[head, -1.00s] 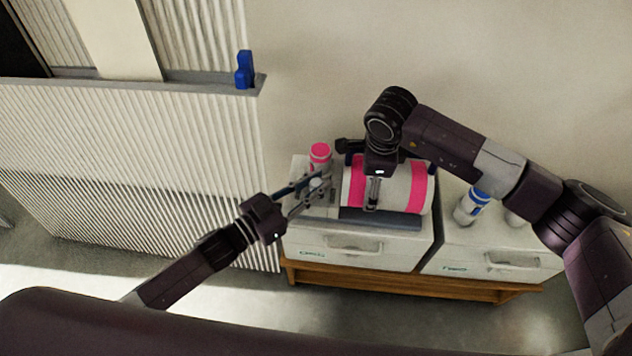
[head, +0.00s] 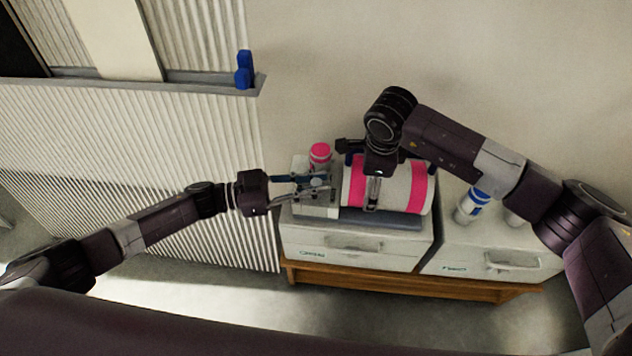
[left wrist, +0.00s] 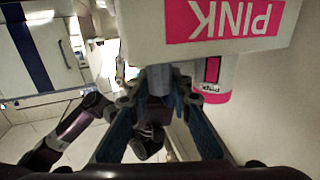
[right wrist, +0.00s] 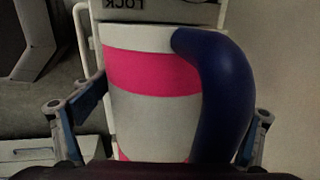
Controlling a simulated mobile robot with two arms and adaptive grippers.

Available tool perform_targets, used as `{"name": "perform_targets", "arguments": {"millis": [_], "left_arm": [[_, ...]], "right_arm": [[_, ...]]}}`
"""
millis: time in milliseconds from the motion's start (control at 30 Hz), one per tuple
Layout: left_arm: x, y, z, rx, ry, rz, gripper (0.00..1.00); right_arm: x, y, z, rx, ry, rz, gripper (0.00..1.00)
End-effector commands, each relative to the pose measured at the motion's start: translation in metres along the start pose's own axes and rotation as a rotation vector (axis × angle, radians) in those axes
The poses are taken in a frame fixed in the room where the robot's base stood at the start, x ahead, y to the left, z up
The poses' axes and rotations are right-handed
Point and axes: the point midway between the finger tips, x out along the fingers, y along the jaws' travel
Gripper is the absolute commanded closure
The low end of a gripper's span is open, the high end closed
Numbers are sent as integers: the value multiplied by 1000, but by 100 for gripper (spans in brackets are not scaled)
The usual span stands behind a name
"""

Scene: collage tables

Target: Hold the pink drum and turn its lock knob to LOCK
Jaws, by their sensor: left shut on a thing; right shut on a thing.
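The pink drum (head: 397,188), white with pink bands, lies on its side on the left cabinet. My right gripper (head: 374,190) is shut on it from above. In the right wrist view the drum (right wrist: 150,90) and a dark blue curved bar (right wrist: 222,90) sit between my fingers (right wrist: 160,122). Part of a LOCK label (right wrist: 128,4) shows upside down. My left gripper (head: 326,184) is at the drum's left end. In the left wrist view its fingers (left wrist: 160,90) close on the grey lock knob (left wrist: 160,78), below a white block with an upside-down PINK label (left wrist: 237,18).
A pink-capped bottle (head: 320,155) stands behind my left gripper. A blue-and-white bottle (head: 472,206) stands on the right cabinet (head: 500,245). A ribbed panel (head: 130,150) rises on the left, with a blue object (head: 244,72) on its ledge.

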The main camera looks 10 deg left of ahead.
Motion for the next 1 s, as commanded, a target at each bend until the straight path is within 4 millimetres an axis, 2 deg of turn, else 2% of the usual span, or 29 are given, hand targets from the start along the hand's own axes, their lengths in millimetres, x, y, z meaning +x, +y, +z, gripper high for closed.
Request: {"name": "perform_targets", "arguments": {"millis": [300, 833, 867, 1000], "left_arm": [[1, 0, 0, 1, 0, 133, 100], [0, 0, 0, -1, -1, 161, 100], [0, 0, 0, -1, -1, 161, 80], [0, 0, 0, -1, -1, 161, 65]], "right_arm": [[0, 1, 2, -3, -3, 1, 68], [0, 1, 2, -4, -4, 1, 68], [0, 1, 2, -4, -4, 1, 68], [0, 1, 2, -4, -4, 1, 68]]}}
